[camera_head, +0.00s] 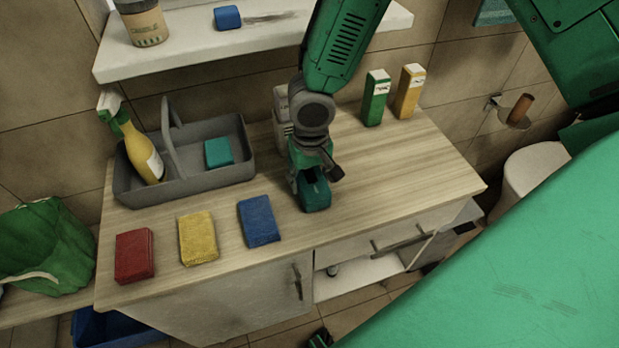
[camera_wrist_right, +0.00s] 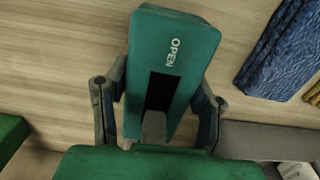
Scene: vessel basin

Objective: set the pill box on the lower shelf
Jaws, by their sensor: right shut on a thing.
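The pill box, a teal-green box marked "OPEN" (camera_wrist_right: 185,40), is between the two fingers of my right gripper (camera_wrist_right: 158,108) in the right wrist view. The gripper is shut on it. In the head view my right gripper (camera_head: 309,170) points down over the wooden counter, with the teal end of the pill box (camera_head: 315,195) below it. Whether the box touches the counter is unclear. A white open compartment (camera_head: 360,277) under the drawer appears to be the lower shelf.
Blue (camera_head: 258,221), yellow (camera_head: 198,238) and red (camera_head: 134,256) sponges lie along the counter's front left. A grey caddy (camera_head: 215,178) with a spray bottle (camera_head: 140,150) stands behind them. Green (camera_head: 375,98) and yellow (camera_head: 409,91) cartons stand at the back right. The counter's right part is clear.

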